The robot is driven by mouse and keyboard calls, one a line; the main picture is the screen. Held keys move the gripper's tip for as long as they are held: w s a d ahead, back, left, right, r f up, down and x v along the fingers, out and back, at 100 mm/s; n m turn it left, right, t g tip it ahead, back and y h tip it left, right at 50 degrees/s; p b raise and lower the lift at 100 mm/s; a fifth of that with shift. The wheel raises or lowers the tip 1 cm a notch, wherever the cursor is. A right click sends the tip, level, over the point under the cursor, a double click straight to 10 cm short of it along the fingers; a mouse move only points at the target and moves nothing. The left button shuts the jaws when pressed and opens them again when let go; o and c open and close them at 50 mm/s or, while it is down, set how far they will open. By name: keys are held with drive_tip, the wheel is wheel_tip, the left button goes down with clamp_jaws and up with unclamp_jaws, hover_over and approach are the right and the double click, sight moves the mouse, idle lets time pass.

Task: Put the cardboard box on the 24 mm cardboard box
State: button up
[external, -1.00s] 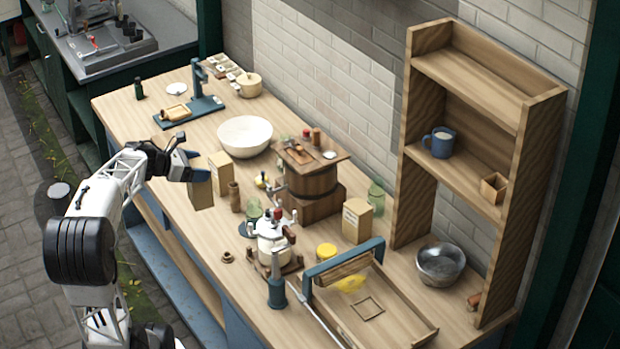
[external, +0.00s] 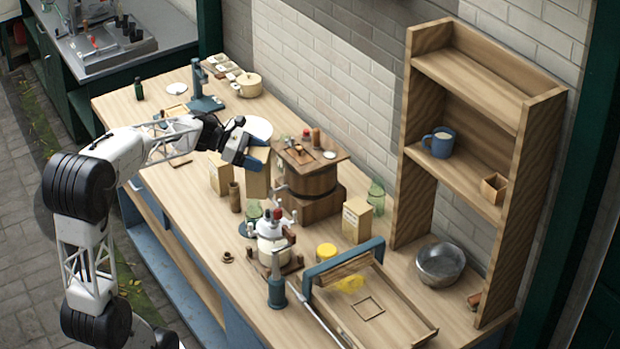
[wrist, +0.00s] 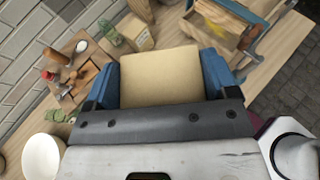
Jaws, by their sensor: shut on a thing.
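My gripper (external: 256,158) has its blue fingers shut on a tan cardboard box (external: 258,178), held upright over the counter in front of the wooden churn. In the wrist view the held box (wrist: 160,75) fills the space between the blue fingers. A second cardboard box (external: 219,175) stands on the counter just left of the held one. A third, with small print on it (external: 356,221), stands right of the churn and also shows in the wrist view (wrist: 134,32). I cannot read which one is marked 24 mm.
The wooden churn (external: 312,180) stands close to the right of the held box. A brown cylinder (external: 234,197), a green jar (external: 376,197) and a white pot (external: 271,246) are nearby. A white bowl (external: 259,127) is partly hidden behind my gripper. The shelf (external: 455,180) stands at right.

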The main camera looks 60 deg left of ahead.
drive_tip(key=w+d+f+m+g+h, duration=0.2)
drive_tip(key=w+d+m+g+h, duration=0.25)
drive_tip(key=w+d, duration=0.75)
drive_tip(key=shift+m+g+y, duration=0.25)
drive_tip(key=shift+m+y, duration=0.1)
drive_tip(key=shift+m, duration=0.2)
drive_tip(key=f, duration=0.3)
drive_tip(key=w+f, duration=0.1)
drive_tip(key=shift+a+f, duration=0.3)
drive_tip(key=shift+f, duration=0.1)
drive_tip(key=w+a+f, duration=0.1)
drive_tip(key=w+a, duration=0.1)
drive_tip(key=w, duration=1.3)
drive_tip(key=shift+w+a+f, duration=0.2)
drive_tip(key=shift+w+f, duration=0.05)
drive_tip(key=shift+w, duration=0.1)
drive_tip(key=shift+f, duration=0.1)
drive_tip(key=shift+f, duration=1.8)
